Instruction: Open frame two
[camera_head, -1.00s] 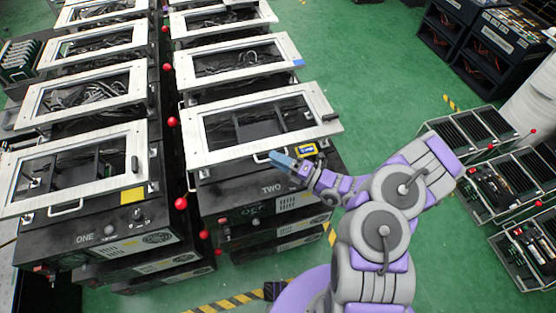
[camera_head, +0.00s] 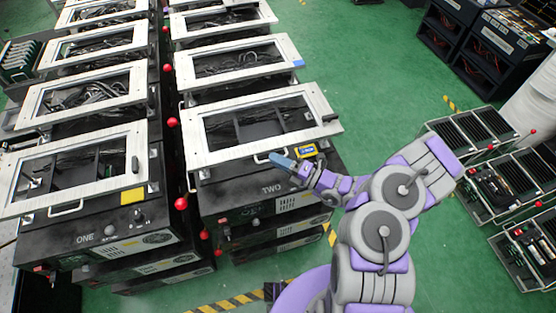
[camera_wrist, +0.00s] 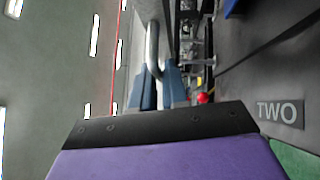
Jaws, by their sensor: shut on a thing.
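Frame two (camera_head: 225,155) is a pale metal frame around a dark window, on top of the black box labelled TWO (camera_head: 271,188). In the head view it lies over the box top, close to its neighbours' angle. A thin bar handle sits on its front edge. My gripper (camera_head: 275,157) is at this handle, its blue fingertips covering part of it. In the wrist view the curved grey handle (camera_wrist: 153,45) runs down to the fingers, and my gripper (camera_wrist: 162,88) is shut on it. The exact contact is partly hidden by the fingers.
Box ONE with its frame (camera_head: 75,155) stands to the left, across a narrow gap with red balls (camera_head: 181,203). More framed boxes stand behind. Open green floor (camera_head: 370,75) lies to the right, with battery-like units (camera_head: 510,185) beyond it.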

